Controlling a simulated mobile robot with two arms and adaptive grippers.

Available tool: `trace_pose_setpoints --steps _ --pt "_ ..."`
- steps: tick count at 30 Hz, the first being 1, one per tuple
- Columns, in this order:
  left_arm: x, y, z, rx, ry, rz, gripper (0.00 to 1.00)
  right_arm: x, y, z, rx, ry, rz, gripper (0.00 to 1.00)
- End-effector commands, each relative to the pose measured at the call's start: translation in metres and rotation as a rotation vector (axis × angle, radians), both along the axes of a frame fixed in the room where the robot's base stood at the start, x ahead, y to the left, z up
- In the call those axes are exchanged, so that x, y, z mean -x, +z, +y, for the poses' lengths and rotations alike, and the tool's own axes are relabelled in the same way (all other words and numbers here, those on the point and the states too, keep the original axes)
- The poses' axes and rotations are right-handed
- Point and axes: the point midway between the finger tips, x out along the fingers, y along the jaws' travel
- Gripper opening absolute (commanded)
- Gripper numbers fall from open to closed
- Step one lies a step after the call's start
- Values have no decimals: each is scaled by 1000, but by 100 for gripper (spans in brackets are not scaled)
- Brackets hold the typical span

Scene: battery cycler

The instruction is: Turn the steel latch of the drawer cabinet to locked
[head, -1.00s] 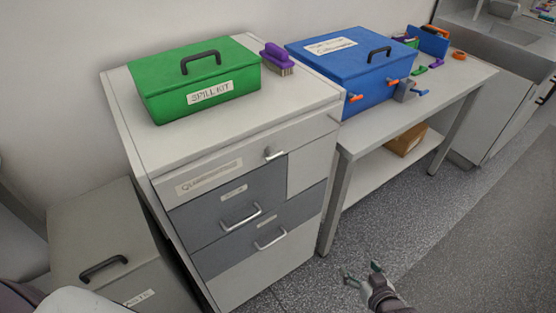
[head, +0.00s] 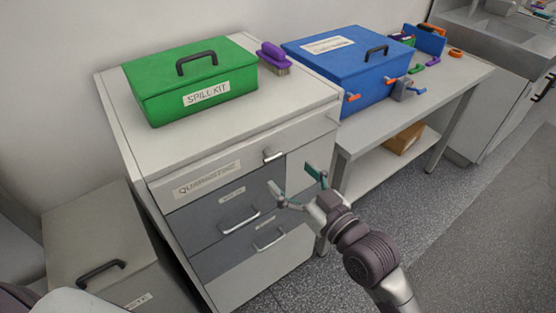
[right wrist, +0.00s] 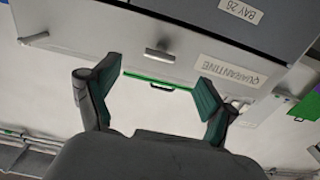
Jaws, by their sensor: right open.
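The drawer cabinet (head: 145,210) stands at the left centre of the head view. Its small steel latch (head: 273,155) sits on the top front panel, right of the "QUARANTINE" label; its lever lies roughly along the panel. The latch also shows in the right wrist view (right wrist: 160,52), upside down, beyond the gap between the fingers. My right gripper (head: 295,180) is open and empty in front of the cabinet, just below and to the right of the latch, apparently not touching it. Its green-padded fingers are spread in the right wrist view (right wrist: 155,78). My left gripper is out of view.
A green spill kit box (head: 190,85) and a purple brush (head: 274,57) stand on the cabinet top. Two drawer handles (head: 240,220) stick out below the latch. A blue box (head: 345,65) is on the bench at right. A grey bin (head: 95,235) stands left.

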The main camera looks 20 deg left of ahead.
Motion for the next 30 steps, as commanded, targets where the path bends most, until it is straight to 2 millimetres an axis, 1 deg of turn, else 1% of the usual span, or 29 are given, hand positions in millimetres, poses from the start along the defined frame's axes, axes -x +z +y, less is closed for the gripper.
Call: trace_pose_setpoints --steps 1,3,9,13,21,29,30 --pt "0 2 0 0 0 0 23 -7 2 9 -3 0 0 84" --pt "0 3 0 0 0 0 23 -15 1 19 -1 0 2 84" --pt "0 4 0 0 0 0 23 -30 0 37 -1 0 1 84" --pt "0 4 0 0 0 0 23 -33 0 42 -1 0 1 84" --pt "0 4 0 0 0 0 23 -34 -1 43 -1 -1 1 84" --pt "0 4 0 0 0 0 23 -33 -1 42 -1 -1 1 41" --pt "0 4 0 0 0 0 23 -34 -1 42 -1 -1 1 34"
